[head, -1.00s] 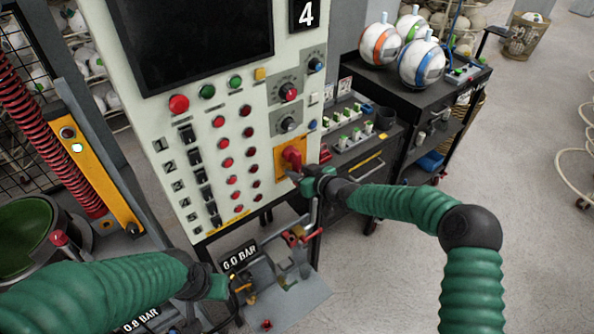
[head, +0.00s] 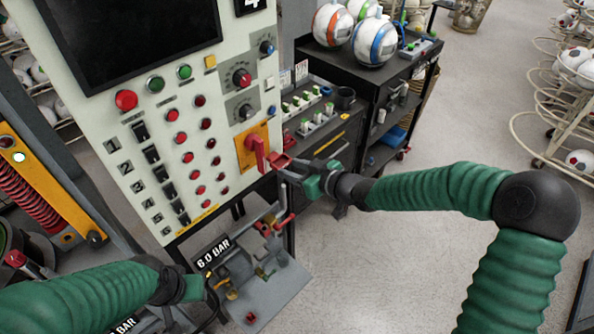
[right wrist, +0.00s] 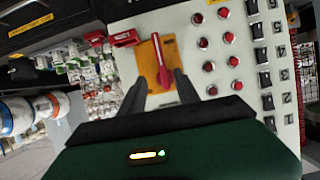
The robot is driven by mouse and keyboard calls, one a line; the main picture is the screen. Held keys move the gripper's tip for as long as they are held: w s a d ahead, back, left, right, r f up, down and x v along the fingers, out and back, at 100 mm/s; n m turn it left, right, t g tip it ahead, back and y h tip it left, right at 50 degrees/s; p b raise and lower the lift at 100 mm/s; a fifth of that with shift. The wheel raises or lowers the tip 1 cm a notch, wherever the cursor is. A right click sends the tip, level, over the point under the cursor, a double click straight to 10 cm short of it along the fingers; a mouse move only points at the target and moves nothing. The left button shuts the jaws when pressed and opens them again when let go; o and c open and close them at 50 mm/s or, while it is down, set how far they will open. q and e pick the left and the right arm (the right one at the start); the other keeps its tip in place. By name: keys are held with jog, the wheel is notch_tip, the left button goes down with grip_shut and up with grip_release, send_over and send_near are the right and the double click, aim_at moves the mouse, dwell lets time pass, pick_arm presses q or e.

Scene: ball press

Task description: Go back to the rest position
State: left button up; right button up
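My right gripper (head: 298,165) is in the air just right of the control panel's red rotary handle (head: 257,150), apart from it. In the right wrist view the gripper's two dark fingers (right wrist: 160,92) are spread with nothing between them. The red handle (right wrist: 160,62) on its yellow plate (right wrist: 150,80) lies beyond the fingertips. My left arm comes in at lower left; its gripper (head: 205,300) is low in front of the panel, beside the 6.0 BAR sign, and its fingers are too unclear to judge.
The control panel (head: 85,125) with several buttons and switches fills the left. A black cart (head: 335,62) carrying white balls (head: 375,42) stands behind it. A metal fixture (head: 265,290) sits below the panel. Ball racks (head: 545,100) stand at far right.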

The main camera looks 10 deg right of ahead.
jog(key=shift+v, duration=0.8)
jog(key=s+d+f+m+g+h, duration=0.35)
jog(key=s+d+f+h, duration=0.25)
jog(key=s+d+f, duration=0.45)
jog(key=s+d+r+m+g+h, duration=0.1)
jog(key=s+m+g, duration=0.3)
jog(key=s, duration=1.2)
jog(key=shift+d+r+h, duration=0.3)
jog(key=shift+r+h, duration=0.3)
jog(key=shift+r, duration=0.1)
jog(key=shift+s+a+r+g, duration=0.1)
jog(key=shift+a+g, duration=0.1)
jog(key=shift+g, duration=0.05)
jog(key=shift+d, duration=0.1)
